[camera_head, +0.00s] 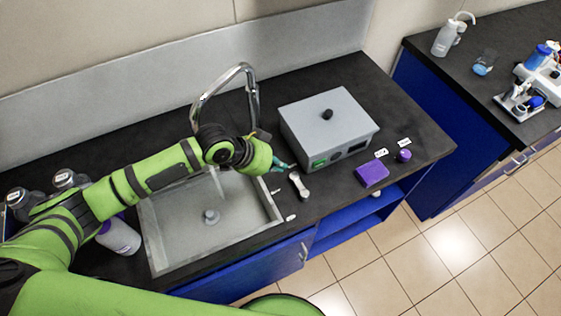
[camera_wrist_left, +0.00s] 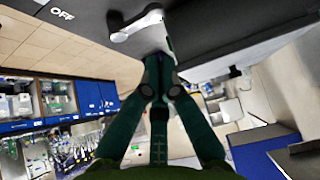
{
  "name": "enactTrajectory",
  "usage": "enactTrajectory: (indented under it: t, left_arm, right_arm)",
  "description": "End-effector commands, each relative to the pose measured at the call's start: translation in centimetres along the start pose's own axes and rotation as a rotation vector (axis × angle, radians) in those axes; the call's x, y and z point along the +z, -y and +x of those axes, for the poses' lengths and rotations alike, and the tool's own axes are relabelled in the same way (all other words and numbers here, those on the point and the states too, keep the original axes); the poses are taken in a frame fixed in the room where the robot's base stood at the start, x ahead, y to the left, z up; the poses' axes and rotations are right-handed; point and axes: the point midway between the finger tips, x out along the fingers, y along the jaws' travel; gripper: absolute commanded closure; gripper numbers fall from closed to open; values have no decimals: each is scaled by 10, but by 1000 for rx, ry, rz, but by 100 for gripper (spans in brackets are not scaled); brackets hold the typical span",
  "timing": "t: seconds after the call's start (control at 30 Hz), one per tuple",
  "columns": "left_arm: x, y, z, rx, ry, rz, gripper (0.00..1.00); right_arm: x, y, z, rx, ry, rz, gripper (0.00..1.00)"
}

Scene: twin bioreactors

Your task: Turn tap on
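The tap (camera_head: 250,95) is a curved metal spout over the grey sink (camera_head: 160,250). A small pale lever handle (camera_head: 299,185) stands on the dark counter right of the sink. It also shows in the left wrist view (camera_wrist_left: 137,25), close beyond my fingertips, with an OFF label to its left. My left gripper (camera_head: 288,166) is just behind the lever in the head view. Its fingertips (camera_wrist_left: 157,62) are together, with nothing clearly held; contact with the lever cannot be told. A pale streak below my arm may be water or spout. My right gripper is not in view.
A grey box (camera_head: 325,118) with a black knob stands behind the lever. A purple block (camera_head: 371,174) and a purple cap (camera_head: 404,156) lie to the right. Bottles (camera_head: 120,236) stand left of the sink. A second counter (camera_head: 480,65) is at right.

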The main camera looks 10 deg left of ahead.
Motion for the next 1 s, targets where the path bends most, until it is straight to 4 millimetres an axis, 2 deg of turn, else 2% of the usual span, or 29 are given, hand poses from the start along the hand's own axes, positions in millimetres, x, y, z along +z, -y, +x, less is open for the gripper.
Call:
enactTrajectory:
  t: [0.17,0.53,0.8,1.0]
  left_arm:
    - [0,-2,19,0,-12,10,100]
    - [2,-1,73,0,-11,9,100]
    - [0,-1,98,-1,-10,8,100]
    - [-2,-1,104,0,-9,7,100]
  right_arm:
    - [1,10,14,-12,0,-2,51]
    - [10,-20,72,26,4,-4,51]
    - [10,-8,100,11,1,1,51]
    - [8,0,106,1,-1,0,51]
